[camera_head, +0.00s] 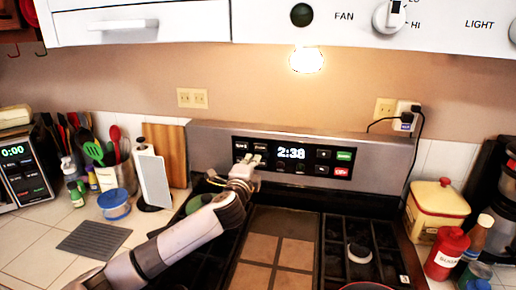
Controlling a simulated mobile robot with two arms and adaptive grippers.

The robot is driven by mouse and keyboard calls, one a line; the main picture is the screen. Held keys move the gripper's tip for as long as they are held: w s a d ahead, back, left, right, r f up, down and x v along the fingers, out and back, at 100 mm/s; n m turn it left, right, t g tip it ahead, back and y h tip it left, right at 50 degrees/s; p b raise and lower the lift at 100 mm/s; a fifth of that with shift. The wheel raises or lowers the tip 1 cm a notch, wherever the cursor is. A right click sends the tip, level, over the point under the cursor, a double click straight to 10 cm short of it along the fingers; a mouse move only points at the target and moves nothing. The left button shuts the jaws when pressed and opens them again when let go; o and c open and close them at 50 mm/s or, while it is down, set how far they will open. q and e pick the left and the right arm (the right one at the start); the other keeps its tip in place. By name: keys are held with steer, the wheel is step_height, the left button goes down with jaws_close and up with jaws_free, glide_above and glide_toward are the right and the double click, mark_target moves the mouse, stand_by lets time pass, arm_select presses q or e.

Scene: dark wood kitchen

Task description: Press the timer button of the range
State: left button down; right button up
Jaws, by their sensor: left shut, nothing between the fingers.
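The range's control panel (312,167) is a black strip on the grey backguard, with a lit clock reading 2:38 in its middle. Small buttons lie on both sides of the clock; their labels are mostly too small to read, so I cannot tell which one is the timer button. My left gripper (252,159) is shut and empty. Its fingertips are in front of the panel's left buttons, just left of the clock, and cover some of them. I cannot tell whether they touch the panel. My right gripper is out of view.
The cooktop has black grates (362,232) and a tiled middle section (272,250). A utensil holder (116,177), a paper towel holder (153,178) and a cutting board (172,153) stand to the left. A yellow canister (437,208) and red bottle (447,256) stand to the right.

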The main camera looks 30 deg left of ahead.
mark_target(259, 143)
arm_select(q)
steer(key=p+x, duration=0.1)
steer(key=x, duration=0.7)
steer(key=shift+p, duration=0.3)
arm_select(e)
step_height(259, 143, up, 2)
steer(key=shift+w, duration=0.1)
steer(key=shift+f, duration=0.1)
arm_select(q)
steer(key=shift+w+a+r, duration=0.1)
steer(key=shift+w, duration=0.15)
steer(key=shift+w+a+r, duration=0.1)
steer(key=shift+r, duration=0.2)
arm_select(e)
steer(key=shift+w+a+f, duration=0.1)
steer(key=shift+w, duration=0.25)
